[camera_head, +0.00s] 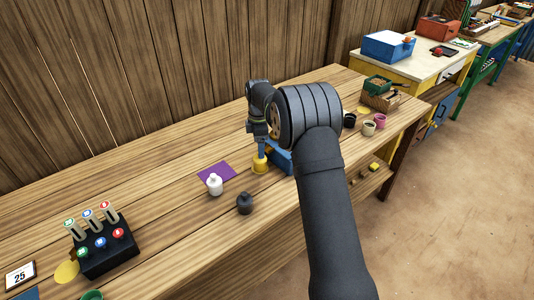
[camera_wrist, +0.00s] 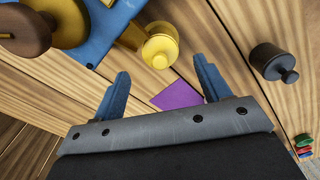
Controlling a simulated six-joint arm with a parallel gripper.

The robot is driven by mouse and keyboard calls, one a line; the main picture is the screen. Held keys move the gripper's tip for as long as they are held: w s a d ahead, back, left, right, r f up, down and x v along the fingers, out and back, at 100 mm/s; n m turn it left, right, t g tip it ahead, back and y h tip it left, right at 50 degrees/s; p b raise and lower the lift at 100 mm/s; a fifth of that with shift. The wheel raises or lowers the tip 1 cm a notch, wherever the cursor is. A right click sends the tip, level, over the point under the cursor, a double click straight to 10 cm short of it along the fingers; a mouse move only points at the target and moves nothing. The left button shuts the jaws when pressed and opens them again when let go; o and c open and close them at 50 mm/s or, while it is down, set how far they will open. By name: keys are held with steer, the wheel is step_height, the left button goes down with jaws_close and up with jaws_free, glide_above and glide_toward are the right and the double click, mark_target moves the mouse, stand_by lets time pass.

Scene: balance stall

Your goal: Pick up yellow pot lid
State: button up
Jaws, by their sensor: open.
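The yellow pot (camera_head: 260,165) stands on the wooden table beside a blue object, just below my gripper (camera_head: 262,149). In the wrist view, the yellow pot lid (camera_wrist: 160,48) shows from above with a round knob, and the pot body is mostly hidden under it. My gripper (camera_wrist: 163,84) is open and empty. Its two blue fingers are spread, and the lid lies beyond them toward the top of the picture, not visibly between the tips. Whether a finger touches the pot is unclear in the head view.
A purple mat (camera_head: 217,172), white pot (camera_head: 215,185) and dark pot (camera_head: 245,204) are close by. The blue object (camera_wrist: 95,45) with yellow and brown parts adjoins the yellow pot. Small pots and boxes sit at the right end.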

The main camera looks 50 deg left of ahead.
step_height(320, 180, up, 13)
steer(key=m, duration=0.4)
steer(key=f, duration=1.1)
steer(key=shift+s, duration=0.2)
steer(key=shift+w+f, duration=0.2)
steer(key=shift+f, duration=2.85)
steer(key=c, duration=1.1)
steer(key=shift+r, duration=0.1)
steer(key=shift+c, duration=0.2)
